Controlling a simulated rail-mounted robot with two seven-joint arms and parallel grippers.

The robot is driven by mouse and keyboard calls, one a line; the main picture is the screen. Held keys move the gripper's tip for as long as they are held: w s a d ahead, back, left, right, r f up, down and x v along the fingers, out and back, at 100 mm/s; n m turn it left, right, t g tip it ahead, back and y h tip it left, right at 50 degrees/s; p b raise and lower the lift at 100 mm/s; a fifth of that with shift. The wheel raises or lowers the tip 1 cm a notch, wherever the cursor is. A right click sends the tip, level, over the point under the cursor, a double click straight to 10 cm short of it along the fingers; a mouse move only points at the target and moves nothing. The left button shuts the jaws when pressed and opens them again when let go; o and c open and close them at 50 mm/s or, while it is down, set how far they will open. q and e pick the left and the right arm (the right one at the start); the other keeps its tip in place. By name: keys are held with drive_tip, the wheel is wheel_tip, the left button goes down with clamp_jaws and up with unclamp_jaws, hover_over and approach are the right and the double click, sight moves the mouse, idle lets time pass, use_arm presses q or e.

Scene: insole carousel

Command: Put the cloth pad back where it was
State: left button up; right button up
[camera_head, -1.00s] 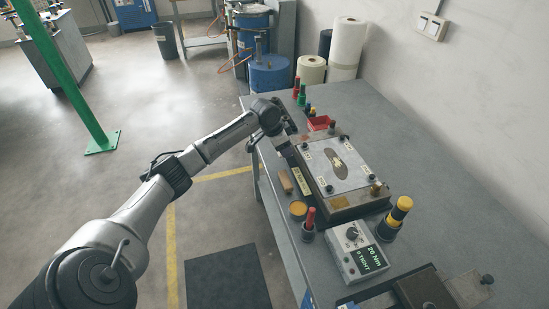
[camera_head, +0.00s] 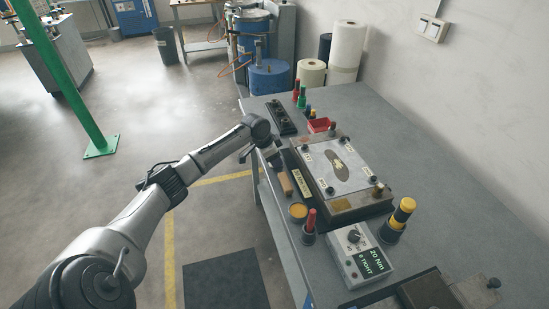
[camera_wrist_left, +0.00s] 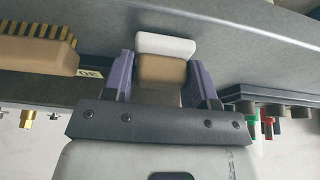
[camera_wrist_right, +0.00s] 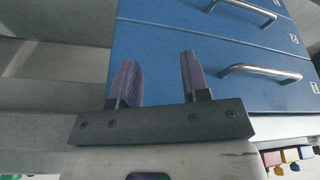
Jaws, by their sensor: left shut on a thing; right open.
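In the left wrist view, my left gripper (camera_wrist_left: 158,72) is shut on the cloth pad, a small block with a tan body (camera_wrist_left: 162,69) and a white layer (camera_wrist_left: 165,44) facing the grey table. Whether the white layer touches the table, I cannot tell. In the head view, my left gripper (camera_head: 272,154) is at the table's left edge, beside the metal plate fixture and beyond the wooden brush (camera_head: 284,184). The brush, bristles showing, also lies left of the gripper in the left wrist view (camera_wrist_left: 38,54). My right gripper (camera_wrist_right: 158,62) is open and empty, near blue drawers.
A black rack (camera_head: 281,117) lies beyond the left gripper. The fixture (camera_head: 322,167) fills the table's middle. Nearer are a yellow tin (camera_head: 298,211), a red-topped tool (camera_head: 310,222) and a torque display box (camera_head: 358,254). Drawer handles (camera_wrist_right: 262,72) stand out near my right gripper.

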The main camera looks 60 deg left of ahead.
use_arm(q)
drive_tip(key=shift+f, duration=0.1)
drive_tip(key=o, duration=0.8)
drive_tip(key=shift+o, duration=0.2)
drive_tip(key=p+v, duration=0.2)
drive_tip(key=v, duration=1)
